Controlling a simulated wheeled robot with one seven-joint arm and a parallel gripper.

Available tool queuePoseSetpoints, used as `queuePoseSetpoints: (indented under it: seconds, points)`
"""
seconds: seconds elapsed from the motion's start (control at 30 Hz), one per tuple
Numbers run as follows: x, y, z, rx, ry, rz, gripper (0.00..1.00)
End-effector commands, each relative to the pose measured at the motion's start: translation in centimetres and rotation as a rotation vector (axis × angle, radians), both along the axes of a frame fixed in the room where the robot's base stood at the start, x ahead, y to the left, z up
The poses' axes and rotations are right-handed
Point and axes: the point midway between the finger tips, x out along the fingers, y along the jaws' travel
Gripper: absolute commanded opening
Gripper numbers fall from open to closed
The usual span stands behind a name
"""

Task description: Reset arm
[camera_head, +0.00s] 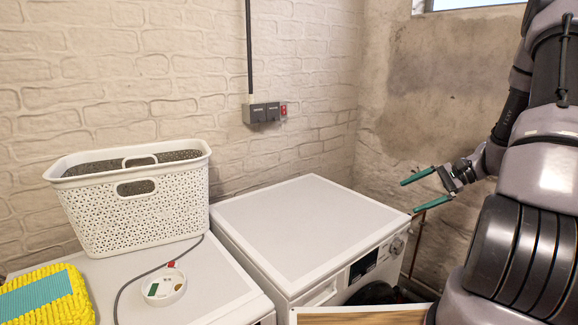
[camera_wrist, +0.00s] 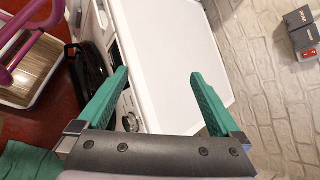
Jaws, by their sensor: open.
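My gripper (camera_head: 426,189) is open and empty in the head view, with its green fingers spread and pointing left. It is near the right end of a white washing machine (camera_head: 295,225), above the level of its top. In the wrist view, the two green fingers of my gripper (camera_wrist: 158,88) stand wide apart with nothing between them. The white top of the washing machine (camera_wrist: 168,50) lies beyond the fingers. My arm fills the right side of the head view.
A white laundry basket (camera_head: 135,205), a round white dish (camera_head: 163,287) and a yellow-and-blue cloth (camera_head: 45,298) sit on the left machine. Wall sockets (camera_head: 262,112) are behind. A tray (camera_wrist: 35,75) with a purple frame (camera_wrist: 20,38) is at the wrist view's left. The right machine's top is bare.

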Motion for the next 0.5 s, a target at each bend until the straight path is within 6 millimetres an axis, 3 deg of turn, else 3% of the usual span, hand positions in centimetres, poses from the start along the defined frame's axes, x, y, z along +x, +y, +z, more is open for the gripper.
queuePoseSetpoints:
  seconds: [0.03, 0.1, 0.5]
  points:
    - [-0.3, 1.1, 2.1, -0.06, -0.018, 0.046, 1.0]
    - [-1.0, 2.4, 4.5, -0.138, -0.036, 0.099, 1.0]
    - [-7.4, 8.6, 16.4, -0.575, -0.223, 0.308, 1.0]
